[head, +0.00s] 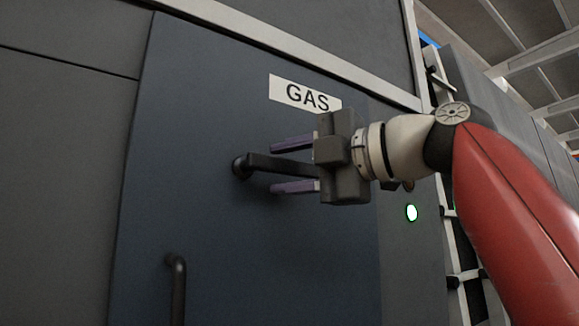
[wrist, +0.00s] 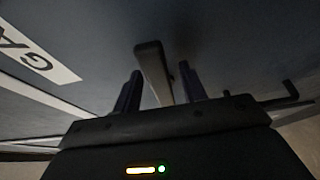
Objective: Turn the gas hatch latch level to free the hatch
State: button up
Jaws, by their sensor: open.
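The gas hatch (head: 190,110) is a dark blue-grey panel with a white "GAS" label (head: 305,94); the label also shows in the wrist view (wrist: 35,55). Below the label is the black latch (head: 265,163), a bar running roughly level from a round pivot at its left end toward my gripper. My gripper (head: 272,166) is open, with one purple finger above the latch bar and one below. In the wrist view the latch (wrist: 153,70) runs between the two fingers (wrist: 158,85). I cannot tell whether either finger touches it. The latch's right end is hidden behind my gripper.
A dark vertical handle (head: 178,285) stands lower left on the hatch. A lit green-white lamp (head: 411,212) is on the panel to the right of the hatch. The hatch face left of the latch is clear.

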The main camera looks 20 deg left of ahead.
jog(key=b+v, duration=0.1)
jog(key=v, duration=0.6)
jog(key=shift+s+d, duration=0.15)
jog(key=shift+d, duration=0.2)
